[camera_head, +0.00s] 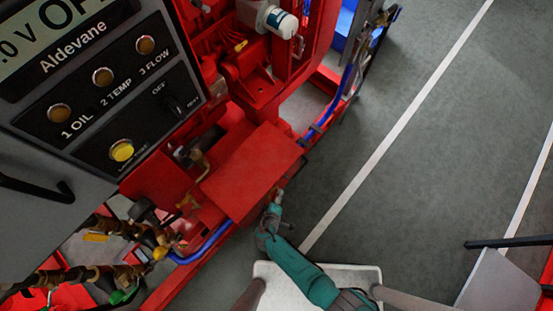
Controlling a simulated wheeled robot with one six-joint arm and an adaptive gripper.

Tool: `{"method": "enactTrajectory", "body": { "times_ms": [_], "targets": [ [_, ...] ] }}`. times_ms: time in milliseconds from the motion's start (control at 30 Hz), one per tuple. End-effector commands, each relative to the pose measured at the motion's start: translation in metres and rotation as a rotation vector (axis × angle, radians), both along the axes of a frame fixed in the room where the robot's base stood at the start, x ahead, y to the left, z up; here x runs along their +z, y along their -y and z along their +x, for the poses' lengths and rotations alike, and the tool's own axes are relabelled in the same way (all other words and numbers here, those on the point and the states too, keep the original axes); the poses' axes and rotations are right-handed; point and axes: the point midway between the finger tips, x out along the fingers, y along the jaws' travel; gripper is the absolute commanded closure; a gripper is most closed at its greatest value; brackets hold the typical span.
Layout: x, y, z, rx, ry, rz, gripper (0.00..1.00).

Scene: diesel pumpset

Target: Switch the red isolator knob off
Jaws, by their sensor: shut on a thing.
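My gripper (278,195) is at the lower right end face of a red box (252,170) on the pumpset. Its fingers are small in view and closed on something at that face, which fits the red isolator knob. The knob itself is hidden by the fingers and the box edge, so its on or off position cannot be read. My teal arm comes up to it from the bottom of the picture.
The grey control panel (175,65) with indicator lamps, a black rotary switch (178,104) and a yellow button (121,150) stands upper left. Brass valves (150,235) and a blue hose (205,245) lie left of the box. Grey floor (390,160) is open to the right.

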Motion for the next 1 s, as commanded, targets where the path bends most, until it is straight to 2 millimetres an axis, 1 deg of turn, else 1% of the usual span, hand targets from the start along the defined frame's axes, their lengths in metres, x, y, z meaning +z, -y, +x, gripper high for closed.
{"method": "enactTrajectory", "body": {
  "times_ms": [33,633,1000],
  "targets": [
    [-0.0043,0.0036,-0.0043,0.0,0.01,-0.022,0.72],
    [-0.0116,0.0014,-0.0054,-0.005,0.182,-0.156,0.72],
    [-0.0115,0.001,-0.0075,0.002,0.234,-0.193,0.72]
  ]
}}
